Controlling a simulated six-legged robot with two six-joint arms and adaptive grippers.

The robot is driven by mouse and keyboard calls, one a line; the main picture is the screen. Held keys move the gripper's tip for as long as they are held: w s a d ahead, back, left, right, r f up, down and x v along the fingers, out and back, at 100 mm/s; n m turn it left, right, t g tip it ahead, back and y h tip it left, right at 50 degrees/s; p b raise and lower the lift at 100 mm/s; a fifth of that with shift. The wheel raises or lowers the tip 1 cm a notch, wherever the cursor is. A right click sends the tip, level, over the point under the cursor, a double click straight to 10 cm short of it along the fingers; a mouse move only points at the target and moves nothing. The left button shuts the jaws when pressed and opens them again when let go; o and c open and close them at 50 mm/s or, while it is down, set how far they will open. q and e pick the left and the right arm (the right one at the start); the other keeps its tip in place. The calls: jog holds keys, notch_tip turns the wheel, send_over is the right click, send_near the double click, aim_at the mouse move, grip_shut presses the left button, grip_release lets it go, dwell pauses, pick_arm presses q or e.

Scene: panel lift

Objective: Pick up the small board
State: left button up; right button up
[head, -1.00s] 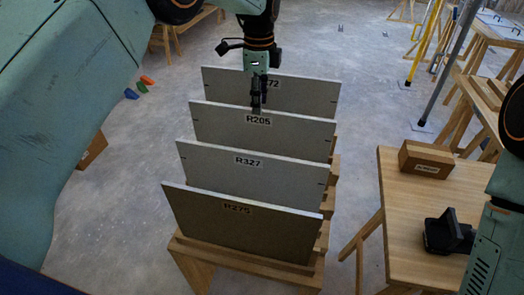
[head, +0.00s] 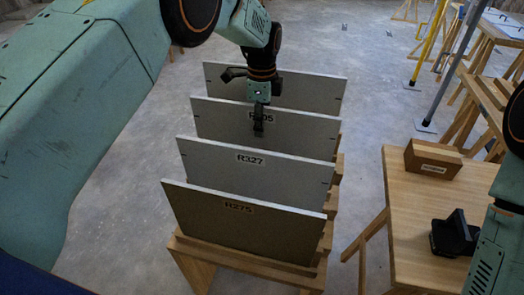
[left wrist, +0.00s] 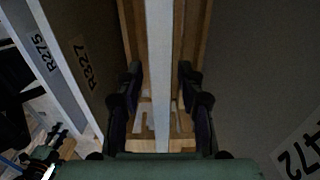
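Several grey boards stand upright in a row in a wooden rack (head: 190,248). They are R275 (head: 235,225), R327 (head: 290,178), R205 (head: 305,128) and, at the back, one (head: 310,92) marked 472 in the left wrist view. They look alike in size; I cannot tell which is the small one. My left gripper (head: 258,131) points down over R205 and partly hides its label. In the left wrist view its open fingers (left wrist: 160,75) straddle the top edge of R205 (left wrist: 159,40), with gaps on both sides.
R327 (left wrist: 85,45) and the 472 board (left wrist: 250,70) stand close on either side of the fingers. A wooden table (head: 410,215) at right holds a brown box (head: 433,160) and a black object (head: 455,235). Yellow and grey poles stand at upper right.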

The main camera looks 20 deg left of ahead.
pick_arm(q)
jog(key=c, duration=0.8)
jog(key=shift+w, duration=0.1)
jog(key=shift+w+r, duration=0.15)
dwell(0.4)
